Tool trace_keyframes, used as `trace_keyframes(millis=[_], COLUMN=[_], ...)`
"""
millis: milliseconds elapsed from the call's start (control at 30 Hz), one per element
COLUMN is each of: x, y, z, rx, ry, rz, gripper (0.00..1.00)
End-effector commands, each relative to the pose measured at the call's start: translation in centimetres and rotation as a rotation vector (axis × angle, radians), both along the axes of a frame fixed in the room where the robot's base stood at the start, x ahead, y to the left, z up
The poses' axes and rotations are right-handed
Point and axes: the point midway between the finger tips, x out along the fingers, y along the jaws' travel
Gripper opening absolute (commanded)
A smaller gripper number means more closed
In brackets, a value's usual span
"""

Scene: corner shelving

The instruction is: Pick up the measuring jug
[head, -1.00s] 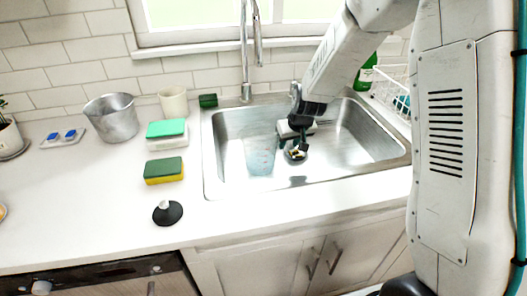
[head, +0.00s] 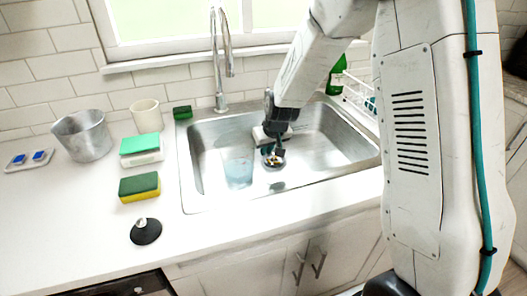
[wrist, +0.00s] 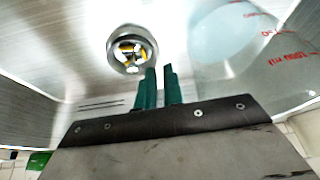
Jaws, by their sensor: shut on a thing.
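The measuring jug (head: 238,173) is clear and stands inside the sink, left of the drain. In the wrist view the see-through jug (wrist: 235,75) with red markings fills the upper right. My gripper (head: 270,148) is down in the sink, just right of the jug. In the wrist view its two green fingers (wrist: 157,85) are close together with a narrow gap, at the jug's near-left side. They are shut on the jug, but the clear part between them is hard to make out. I cannot tell whether the jug touches the sink floor.
The steel sink (head: 200,190) has walls around the jug and a tap (head: 222,60) behind. The drain (wrist: 132,50) lies beyond the fingers. Left on the counter are a metal pot (head: 84,137), a cup (head: 146,116), sponges (head: 139,187) and a black plug (head: 146,232).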

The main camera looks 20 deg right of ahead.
Motion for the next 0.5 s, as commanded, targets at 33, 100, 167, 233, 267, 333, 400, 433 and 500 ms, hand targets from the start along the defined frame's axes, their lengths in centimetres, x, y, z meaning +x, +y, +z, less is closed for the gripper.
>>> trace_keyframes(millis=[33, 100, 167, 233, 267, 333, 400, 433, 500], x=[0.1, 0.1, 0.1, 0.1, 0.1, 0.1, 0.1, 0.1, 0.1], y=[0.0, 0.0, 0.0, 0.0, 0.0, 0.0, 0.0, 0.0, 0.0], z=[0.5, 1.0, 1.5, 2.2, 2.5, 3.2, 4.0, 4.3, 5.0], rx=[0.0, 0.001, 0.001, 0.0, 0.0, 0.001, 0.0, 0.0, 0.0], ry=[-0.004, -0.005, -0.005, -0.005, -0.006, -0.005, -0.006, -0.006, -0.005], rz=[0.0, -0.001, 0.0, -0.001, -0.001, -0.001, -0.001, -0.001, -0.001], gripper=[0.0, 0.0, 0.0, 0.0, 0.0, 0.0, 0.0, 0.0, 0.0])
